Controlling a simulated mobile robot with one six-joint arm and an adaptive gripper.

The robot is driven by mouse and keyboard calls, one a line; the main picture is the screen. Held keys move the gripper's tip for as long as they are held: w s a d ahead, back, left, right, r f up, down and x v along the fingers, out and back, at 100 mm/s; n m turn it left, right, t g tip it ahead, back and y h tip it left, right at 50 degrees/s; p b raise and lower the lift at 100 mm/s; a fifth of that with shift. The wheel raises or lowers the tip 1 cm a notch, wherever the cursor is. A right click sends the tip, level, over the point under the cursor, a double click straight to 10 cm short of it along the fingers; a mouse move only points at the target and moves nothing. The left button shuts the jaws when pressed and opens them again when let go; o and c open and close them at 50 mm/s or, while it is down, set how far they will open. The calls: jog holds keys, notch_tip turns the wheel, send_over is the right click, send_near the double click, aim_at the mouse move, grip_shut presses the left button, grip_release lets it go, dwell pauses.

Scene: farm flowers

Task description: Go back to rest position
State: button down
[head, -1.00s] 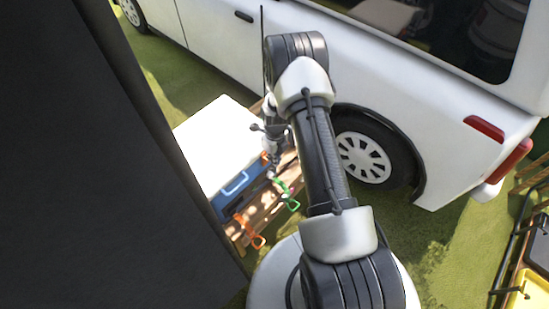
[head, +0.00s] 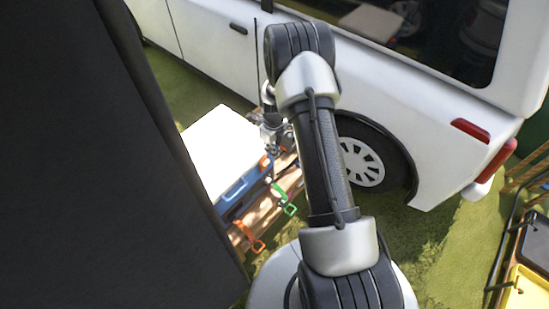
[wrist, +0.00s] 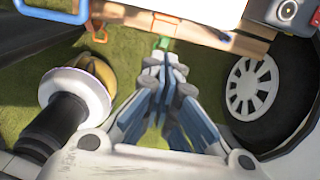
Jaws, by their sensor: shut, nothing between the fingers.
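My gripper shows in the wrist view (wrist: 166,62) with its fingers together and nothing between them. In the head view my gripper (head: 273,135) is small and partly hidden behind my arm, just right of the cooler. The blue cooler with a white lid (head: 217,150) sits on a wooden pallet or bench (head: 240,240). In the wrist view the wood edge (wrist: 200,36) is beyond the fingertips.
A white vehicle (head: 420,130) stands behind, its rear wheel (head: 361,163) right of my arm. A yellow bin (head: 525,290) and dark rack are at the far right. Open grass (head: 435,245) lies between. A dark panel (head: 90,170) fills the left.

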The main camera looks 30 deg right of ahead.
jog(key=shift+w+a+r, duration=0.1)
jog(key=shift+w+r, duration=0.1)
jog(key=shift+r, duration=0.25)
jog(key=shift+w+a+r, duration=0.1)
jog(key=shift+w+r, duration=0.05)
jog(key=shift+r, duration=0.3)
